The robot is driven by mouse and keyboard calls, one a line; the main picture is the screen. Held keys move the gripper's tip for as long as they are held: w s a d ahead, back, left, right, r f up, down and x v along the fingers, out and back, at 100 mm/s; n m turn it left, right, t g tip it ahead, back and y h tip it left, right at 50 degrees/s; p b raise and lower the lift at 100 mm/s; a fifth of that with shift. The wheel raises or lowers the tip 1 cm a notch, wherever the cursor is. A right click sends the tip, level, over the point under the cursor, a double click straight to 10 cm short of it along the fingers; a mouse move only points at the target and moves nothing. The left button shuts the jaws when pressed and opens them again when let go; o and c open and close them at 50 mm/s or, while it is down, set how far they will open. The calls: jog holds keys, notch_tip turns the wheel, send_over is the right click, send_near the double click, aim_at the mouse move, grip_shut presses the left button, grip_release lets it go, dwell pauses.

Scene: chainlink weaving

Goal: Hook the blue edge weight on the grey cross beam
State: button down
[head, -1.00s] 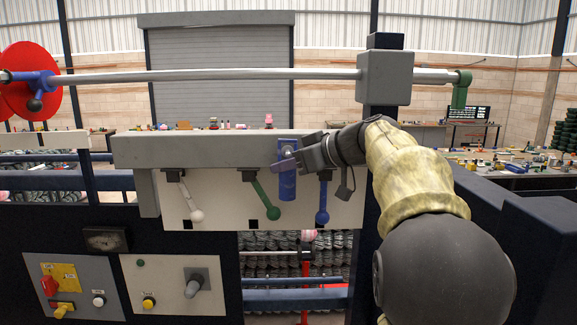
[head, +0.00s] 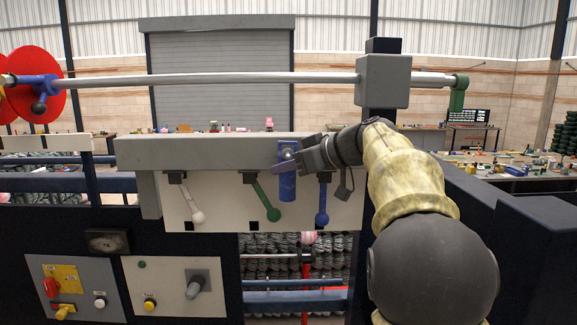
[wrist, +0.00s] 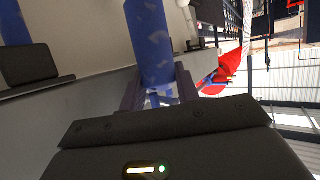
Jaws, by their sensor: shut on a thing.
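The blue edge weight (head: 287,185) is a worn blue cylinder hanging upright in front of the grey cross beam (head: 200,152). Its upper end overlaps the beam's front face in the head view. My gripper (head: 287,162) reaches in from the right and is shut on the weight near its top. In the wrist view the weight (wrist: 150,45) stands between the two fingers (wrist: 160,95). The beam's grey face (wrist: 100,100) lies close beside it. Whether a hook at the weight's top touches the beam is hidden.
White (head: 190,205), green (head: 267,203) and blue (head: 322,205) levers hang below the beam on a pale panel. A control panel (head: 178,286) is at lower left.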

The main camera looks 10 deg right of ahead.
jog(key=shift+w+d, duration=0.2)
jog(key=shift+w+d+f+t, duration=0.1)
jog(key=shift+f+t, duration=0.2)
jog(key=shift+f, duration=0.6)
jog(key=shift+s+f, duration=0.15)
jog(key=shift+s, duration=0.15)
dwell(0.5)
jog(key=shift+s+a, duration=0.2)
jog(key=shift+s+a+r, duration=0.15)
jog(key=shift+s+r, duration=0.05)
jog(key=shift+s, duration=0.25)
jog(key=shift+s+a+r, duration=0.1)
jog(key=shift+s+r, duration=0.05)
jog(key=shift+s, duration=0.25)
jog(key=shift+s+a+r, duration=0.1)
jog(key=shift+s+a, duration=0.05)
jog(key=shift+s, duration=0.6)
jog(key=shift+s+a+r, duration=0.1)
jog(key=shift+s+a, duration=0.05)
jog(key=shift+s, duration=0.65)
jog(key=shift+s+a+r, duration=0.1)
jog(key=shift+s+a, duration=0.05)
jog(key=shift+s, duration=0.6)
jog(key=shift+w, duration=0.15)
